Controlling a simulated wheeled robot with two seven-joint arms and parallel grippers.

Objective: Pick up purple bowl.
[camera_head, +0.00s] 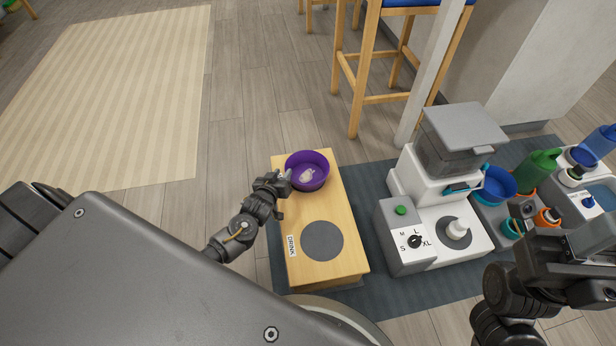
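The purple bowl (318,161) sits upright at the far end of a low wooden stand (332,272). A small pale shape shows inside it. My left gripper (287,180) is at the bowl's left rim, very close to it. Whether its fingers touch or straddle the rim is too small to tell.
The stand has a grey disc (322,241) and a "DRINK" label. A white food dispenser (433,176) stands to its right on a dark mat (371,180). A blue bowl (497,186) and green bottle (538,171) stand beyond. Open floor lies left.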

